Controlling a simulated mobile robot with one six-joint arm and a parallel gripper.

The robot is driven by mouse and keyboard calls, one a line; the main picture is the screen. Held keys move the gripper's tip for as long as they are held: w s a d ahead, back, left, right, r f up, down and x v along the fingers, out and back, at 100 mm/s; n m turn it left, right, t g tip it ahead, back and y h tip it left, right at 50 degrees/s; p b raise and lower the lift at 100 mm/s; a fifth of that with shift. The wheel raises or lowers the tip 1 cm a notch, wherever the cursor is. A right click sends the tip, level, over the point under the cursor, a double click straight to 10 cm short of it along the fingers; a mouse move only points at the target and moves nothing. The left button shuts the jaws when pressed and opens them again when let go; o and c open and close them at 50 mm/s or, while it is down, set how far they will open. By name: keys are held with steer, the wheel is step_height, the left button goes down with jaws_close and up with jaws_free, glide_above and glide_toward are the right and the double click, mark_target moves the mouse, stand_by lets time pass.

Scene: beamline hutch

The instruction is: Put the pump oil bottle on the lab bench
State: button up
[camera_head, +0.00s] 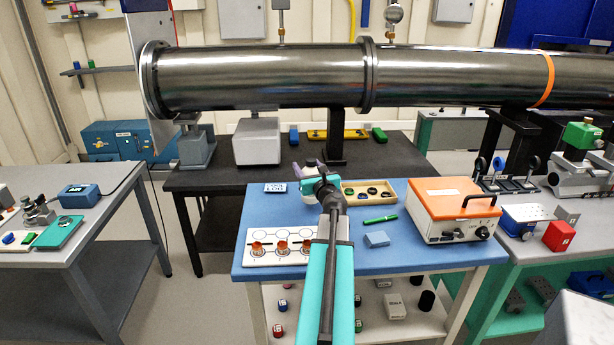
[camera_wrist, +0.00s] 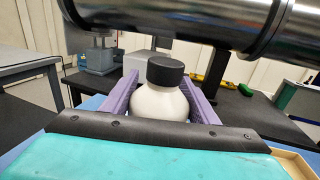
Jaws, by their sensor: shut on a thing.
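A white bottle with a black cap (camera_wrist: 160,103) stands upright between the purple fingers of my gripper (camera_wrist: 162,90) in the wrist view. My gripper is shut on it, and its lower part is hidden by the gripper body. No label shows, so I cannot read whether it is the pump oil. In the head view my gripper (camera_head: 318,172) is over the far part of a blue-topped bench (camera_head: 400,258), and my arm hides most of the bottle.
A large steel pipe (camera_head: 255,78) runs behind and above my gripper.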

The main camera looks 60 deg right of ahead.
steer(key=shift+w+f, duration=0.2)
steer(key=shift+f, duration=1.65)
steer(key=o, duration=1.5)
steer(key=shift+c, duration=0.2)
steer(key=v, duration=0.9)
steer(key=shift+s+a+r, duration=0.15)
steer(key=shift+s+r, duration=0.05)
steer(key=shift+s, duration=0.05)
steer(key=p, duration=0.3)
steer(key=shift+s+a, duration=0.35)
